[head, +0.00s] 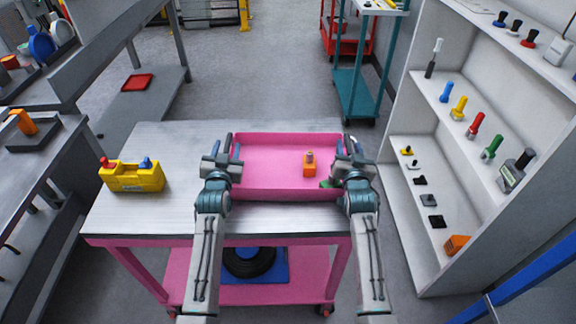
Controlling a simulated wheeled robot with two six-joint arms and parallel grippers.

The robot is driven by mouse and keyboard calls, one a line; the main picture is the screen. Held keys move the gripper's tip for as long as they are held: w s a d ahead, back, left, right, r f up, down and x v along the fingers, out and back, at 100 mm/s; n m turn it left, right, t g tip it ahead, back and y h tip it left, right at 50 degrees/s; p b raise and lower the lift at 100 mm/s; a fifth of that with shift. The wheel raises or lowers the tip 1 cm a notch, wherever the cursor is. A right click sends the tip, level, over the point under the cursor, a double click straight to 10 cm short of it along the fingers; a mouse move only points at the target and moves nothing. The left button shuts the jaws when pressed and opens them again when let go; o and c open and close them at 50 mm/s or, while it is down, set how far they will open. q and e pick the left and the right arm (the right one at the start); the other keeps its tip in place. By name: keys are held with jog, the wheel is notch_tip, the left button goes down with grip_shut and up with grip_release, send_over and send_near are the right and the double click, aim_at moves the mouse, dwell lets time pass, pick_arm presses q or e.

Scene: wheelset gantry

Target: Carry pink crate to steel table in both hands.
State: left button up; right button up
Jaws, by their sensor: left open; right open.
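The pink crate (268,165) sits on a grey metal-topped table with a pink frame (170,215). Inside it an orange item (309,168) stands to the right, and a small green item (327,184) lies near the right wall. My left gripper (222,158) is open at the crate's left end wall. My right gripper (347,156) is open at its right end wall. Each gripper covers part of its end wall; I cannot tell whether the fingers touch it. Another grey metal table (62,155) stands at the left; I cannot tell which table is the steel one.
A yellow box with red and blue knobs (131,177) stands left of the crate. A black wheel-like part (249,262) lies on the lower shelf. White shelving (410,220) with several tools is on the right. A teal cart (352,98) stands behind; the floor (265,70) between is clear.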

pick_arm(q)
grip_shut()
pick_arm(e)
grip_shut()
pick_arm(q)
jog(key=shift+r, duration=0.25)
pick_arm(e)
jog(key=shift+r, duration=0.25)
